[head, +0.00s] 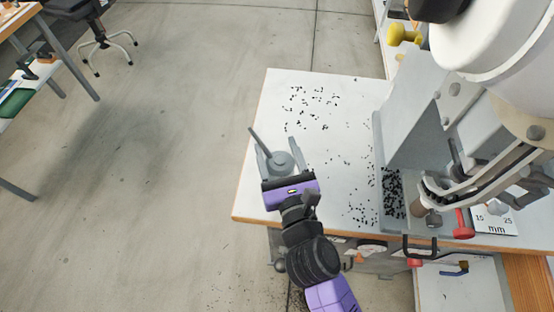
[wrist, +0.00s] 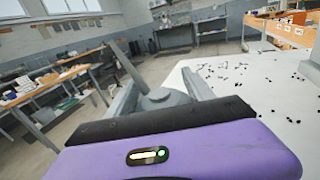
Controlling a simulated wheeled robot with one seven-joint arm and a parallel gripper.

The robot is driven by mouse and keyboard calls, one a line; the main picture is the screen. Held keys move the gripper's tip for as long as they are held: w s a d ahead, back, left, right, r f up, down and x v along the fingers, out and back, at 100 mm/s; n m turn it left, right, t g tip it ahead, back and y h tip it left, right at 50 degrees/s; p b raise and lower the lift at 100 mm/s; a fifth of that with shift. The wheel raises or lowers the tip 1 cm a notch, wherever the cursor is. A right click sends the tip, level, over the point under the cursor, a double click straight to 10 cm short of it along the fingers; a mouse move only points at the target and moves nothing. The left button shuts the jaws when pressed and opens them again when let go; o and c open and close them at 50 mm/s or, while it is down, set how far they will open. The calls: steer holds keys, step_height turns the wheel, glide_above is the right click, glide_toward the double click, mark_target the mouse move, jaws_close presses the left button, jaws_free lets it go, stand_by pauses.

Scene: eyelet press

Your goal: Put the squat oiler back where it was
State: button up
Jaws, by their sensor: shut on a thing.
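The squat oiler (head: 280,162) is a grey, low, round can with a long thin spout that points up and to the left. In the head view it is at the left part of the white bench top. My gripper (head: 279,158) is shut on the oiler, with one finger on each side of its body. In the wrist view the oiler (wrist: 163,98) sits between the two grey fingers, its spout leaning up to the left. Its lower part is hidden by my gripper, so I cannot tell whether it touches the bench.
The white bench (head: 335,95) has many small black bits scattered on it. A large press (head: 420,125) stands on its right side, with a red-handled lever (head: 463,224) at the front. A yellow object (head: 403,34) is behind. The bench's left edge is close to the oiler.

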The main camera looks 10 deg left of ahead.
mark_target(277, 159)
steer(key=shift+f+b, duration=0.7)
steer(key=shift+f, duration=0.75)
steer(key=shift+f, duration=0.2)
steer(key=o, duration=1.5)
steer(key=shift+r, duration=0.2)
steer(key=b+v, duration=0.1)
steer(key=v, duration=0.9)
steer(key=shift+s+d+f+b, duration=0.1)
steer(key=shift+s+d+b, duration=0.05)
steer(key=shift+s+b, duration=0.25)
steer(key=shift+s+d, duration=0.2)
steer(key=shift+s, duration=0.4)
